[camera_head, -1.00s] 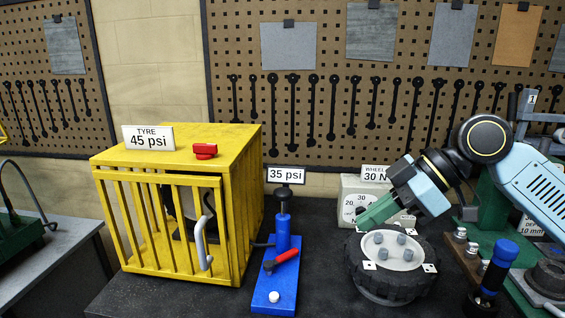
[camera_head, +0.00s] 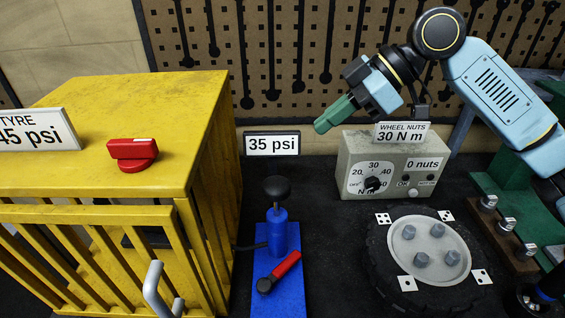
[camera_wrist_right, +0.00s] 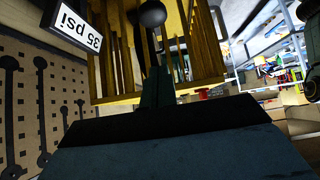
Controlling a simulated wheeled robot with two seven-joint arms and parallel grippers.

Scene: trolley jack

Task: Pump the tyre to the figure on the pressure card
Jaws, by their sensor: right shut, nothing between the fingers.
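The tyre pressure card (camera_head: 35,130) reading "45 psi" stands on top of the yellow cage (camera_head: 120,90). The blue pump (camera_head: 278,235) stands beside the cage, with a black knob (camera_head: 277,188) on top. A sign (camera_head: 272,144) reading "35 psi" is behind it. A red-handled lever (camera_head: 280,271) lies on the blue base. My right gripper (camera_head: 333,115) is shut and empty, above and to the right of the pump, apart from it. The wrist view shows its fingers (camera_wrist_right: 158,88), the black knob (camera_wrist_right: 152,13) and the sign (camera_wrist_right: 80,28). The tyre inside the cage is mostly hidden. My left gripper is not in view.
A red knob (camera_head: 132,153) sits on the cage top, and a grey handle (camera_head: 155,290) is on its front. A dial box (camera_head: 390,165) stands right of the pump, behind a wheel (camera_head: 375,255) with several nuts. A pegboard (camera_head: 330,60) closes the back.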

